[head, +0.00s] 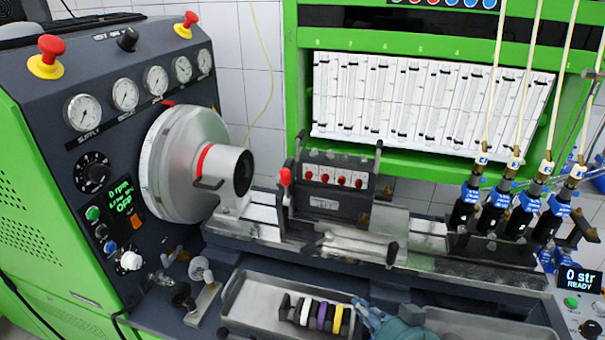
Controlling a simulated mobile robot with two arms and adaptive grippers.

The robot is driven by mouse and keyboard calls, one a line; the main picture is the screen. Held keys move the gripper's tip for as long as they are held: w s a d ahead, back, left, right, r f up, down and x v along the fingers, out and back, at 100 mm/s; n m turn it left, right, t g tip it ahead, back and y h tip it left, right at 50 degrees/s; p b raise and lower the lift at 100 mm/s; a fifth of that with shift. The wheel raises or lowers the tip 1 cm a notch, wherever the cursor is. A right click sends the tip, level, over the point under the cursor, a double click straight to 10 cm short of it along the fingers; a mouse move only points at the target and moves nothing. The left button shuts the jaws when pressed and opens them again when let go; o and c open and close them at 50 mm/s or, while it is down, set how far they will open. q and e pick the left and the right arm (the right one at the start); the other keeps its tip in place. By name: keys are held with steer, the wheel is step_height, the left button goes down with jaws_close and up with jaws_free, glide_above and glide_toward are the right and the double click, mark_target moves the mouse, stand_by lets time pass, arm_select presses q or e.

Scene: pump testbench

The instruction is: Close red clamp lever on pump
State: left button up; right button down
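The pump (337,207) is a dark block with a light face and several red caps, mounted on the bench rail. The red clamp lever (285,177) stands at its left end, roughly upright, with a red knob on a dark stem. No gripper is seen touching the lever or the pump. My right gripper cannot be made out clearly; a teal-grey shape at the bottom edge is cut off, and I cannot tell if it belongs to my arm. My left gripper is not in view.
A large silver flywheel (187,165) and coupling stand left of the pump. Dark injectors (465,205) with blue tags stand at the right. A metal tray (255,300) with coloured rings lies in front. A gauge panel (125,94) fills the left; a READY display (580,279) is at right.

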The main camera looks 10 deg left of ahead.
steer(key=w+a+r+m+t+y, duration=0.1)
steer(key=w+a+r+y, duration=0.15)
steer(key=r, duration=0.25)
steer(key=w+a+r+m+t+y, duration=0.1)
steer(key=w+a+r, duration=0.3)
steer(key=r, duration=0.1)
steer(key=m+t+y, duration=0.2)
steer(key=m+y, duration=0.1)
glide_toward(287, 188)
steer(key=d+r, duration=0.3)
steer(key=r, duration=0.1)
steer(key=shift+w+h, duration=0.25)
steer(key=shift+w, duration=0.15)
steer(key=f+p+x, duration=0.1)
steer(key=p+x, duration=0.2)
steer(key=x, duration=0.7)
steer(key=shift+r, duration=0.5)
